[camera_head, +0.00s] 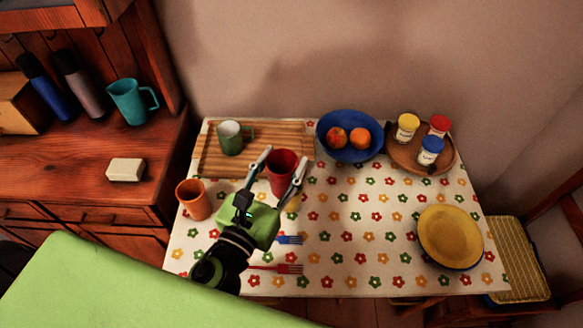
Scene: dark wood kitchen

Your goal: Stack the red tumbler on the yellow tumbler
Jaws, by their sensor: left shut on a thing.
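The red tumbler (281,176) is between the fingers of my left gripper (285,156), which is shut on it. It is near the front right of the striped wooden board. A small yellow patch (293,204) shows just below it beside the right finger. It may be part of the yellow tumbler, but most of it is hidden by the gripper and the red tumbler. I cannot tell whether the two touch. My right gripper is not in view.
An orange tumbler (193,200) stands left of my gripper. A green mug (231,138) is on the wooden board (208,160). A blue fruit bowl (349,155), a round tray with jars (400,157), a yellow plate (450,236) and forks (277,268) are on the table. The centre right is clear.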

